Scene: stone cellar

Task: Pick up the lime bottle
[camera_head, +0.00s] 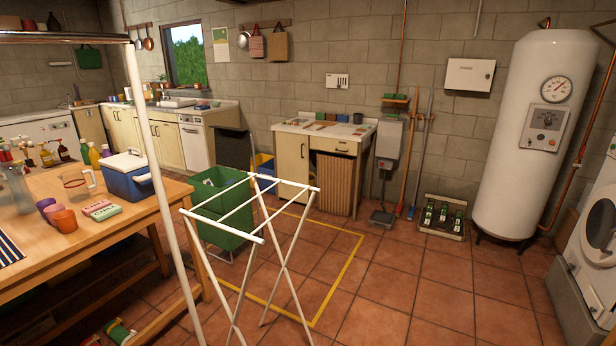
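Neither of my grippers is in view.
A white post (160,170) and a white folding rack (283,240) stand in front. Tiled floor (420,310) is clear at the right.

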